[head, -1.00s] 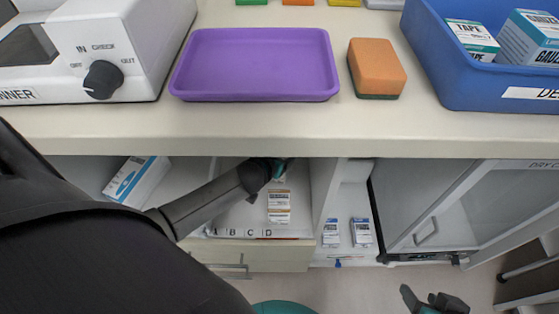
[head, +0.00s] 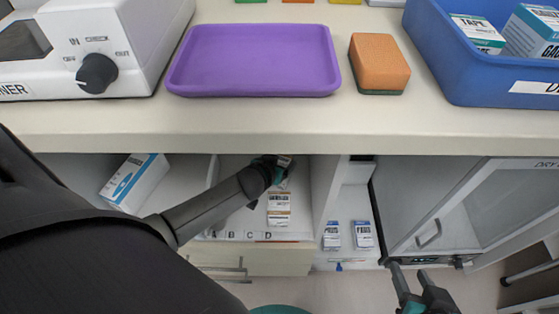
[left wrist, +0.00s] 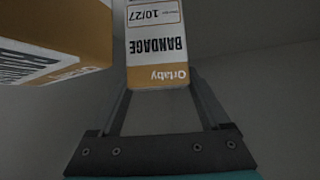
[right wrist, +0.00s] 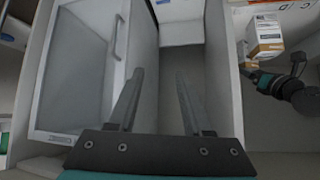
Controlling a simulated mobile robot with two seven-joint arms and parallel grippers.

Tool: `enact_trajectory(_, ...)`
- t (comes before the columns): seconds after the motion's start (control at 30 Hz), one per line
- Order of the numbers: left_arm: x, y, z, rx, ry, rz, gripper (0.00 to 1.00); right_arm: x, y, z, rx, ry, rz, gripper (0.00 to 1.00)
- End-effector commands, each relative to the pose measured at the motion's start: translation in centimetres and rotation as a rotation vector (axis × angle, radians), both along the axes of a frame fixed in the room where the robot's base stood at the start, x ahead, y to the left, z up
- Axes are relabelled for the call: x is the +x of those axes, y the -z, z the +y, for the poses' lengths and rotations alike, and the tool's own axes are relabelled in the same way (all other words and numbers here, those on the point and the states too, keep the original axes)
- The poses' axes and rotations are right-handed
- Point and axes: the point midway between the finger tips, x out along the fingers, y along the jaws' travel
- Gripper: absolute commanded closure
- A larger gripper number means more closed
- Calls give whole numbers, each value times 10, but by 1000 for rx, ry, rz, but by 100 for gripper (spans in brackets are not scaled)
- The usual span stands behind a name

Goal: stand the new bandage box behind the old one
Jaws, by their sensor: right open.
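A white and orange bandage box (left wrist: 158,45) sits between the fingers of my left gripper (left wrist: 160,95), which is shut on it. In the head view this held box (head: 284,161) shows at the tip of my left gripper (head: 276,170), inside the open shelf compartment. Another white and orange bandage box (head: 279,208) stands in front of it, by the letter D. This standing box also shows at the left of the left wrist view (left wrist: 50,40). My right gripper (head: 408,270) is open and empty, low in front of the cabinets. The held box's base is hidden in the head view.
A shelf divider (head: 325,200) stands right of the compartment. Two small white and blue boxes (head: 347,235) stand beyond it. A glass-doored cabinet (head: 440,205) is at the right. The counter (head: 250,125) overhangs the compartment, with a purple tray (head: 255,62) on top.

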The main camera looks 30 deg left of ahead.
Motion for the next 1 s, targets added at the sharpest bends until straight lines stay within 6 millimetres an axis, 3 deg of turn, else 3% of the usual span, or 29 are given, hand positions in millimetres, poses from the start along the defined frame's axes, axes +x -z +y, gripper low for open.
enact_trajectory(0.17,0,0,0,0,0,0,0,0,0,0,0,0,0,50)
enact_trajectory(0.57,0,-4,0,2,1,0,0,-2,-1,-5,-16,5,27,50)
enact_trajectory(1.0,-19,-19,-3,0,0,1,0,-27,-7,-36,-116,48,249,50)
